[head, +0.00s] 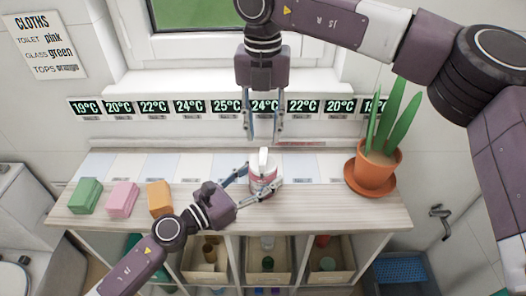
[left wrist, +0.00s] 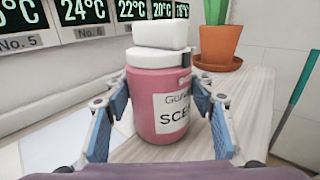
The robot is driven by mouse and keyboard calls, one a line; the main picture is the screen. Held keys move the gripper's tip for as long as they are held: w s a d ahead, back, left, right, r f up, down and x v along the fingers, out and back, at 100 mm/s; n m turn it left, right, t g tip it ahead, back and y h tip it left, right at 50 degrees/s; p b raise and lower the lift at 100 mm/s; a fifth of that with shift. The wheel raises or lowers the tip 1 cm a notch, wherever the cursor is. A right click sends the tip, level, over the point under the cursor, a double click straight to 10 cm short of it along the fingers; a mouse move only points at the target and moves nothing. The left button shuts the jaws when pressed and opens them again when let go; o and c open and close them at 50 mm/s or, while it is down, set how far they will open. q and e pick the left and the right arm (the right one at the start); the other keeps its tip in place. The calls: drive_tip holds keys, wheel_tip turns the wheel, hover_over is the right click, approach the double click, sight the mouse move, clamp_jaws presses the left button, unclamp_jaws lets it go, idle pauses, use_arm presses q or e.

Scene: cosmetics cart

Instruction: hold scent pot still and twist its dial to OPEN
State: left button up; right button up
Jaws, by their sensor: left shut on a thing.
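The scent pot (head: 263,184) is a pink jar with a white label, standing upright on the counter. It also shows large in the left wrist view (left wrist: 160,88). Its white dial (left wrist: 160,35) is a raised block on top of a white lid; the dial shows in the head view too (head: 263,158). My left gripper (head: 262,178) is shut around the pot's body, one blue-padded finger on each side. My right gripper (head: 264,134) points down above the pot, with its fingers apart and nothing between them. I cannot read any OPEN mark on the lid.
Green (head: 87,196), pink (head: 122,198) and orange (head: 159,198) cloths lie at the counter's left. A potted plant (head: 375,170) in terracotta stands at the right. Temperature displays (head: 189,107) line the wall behind. Open bins (head: 267,262) sit below the counter.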

sight(263, 155)
wheel_tip(263, 155, down, 7)
drive_tip(key=shift+f, duration=0.15)
drive_tip(key=shift+c, duration=0.5)
clamp_jaws()
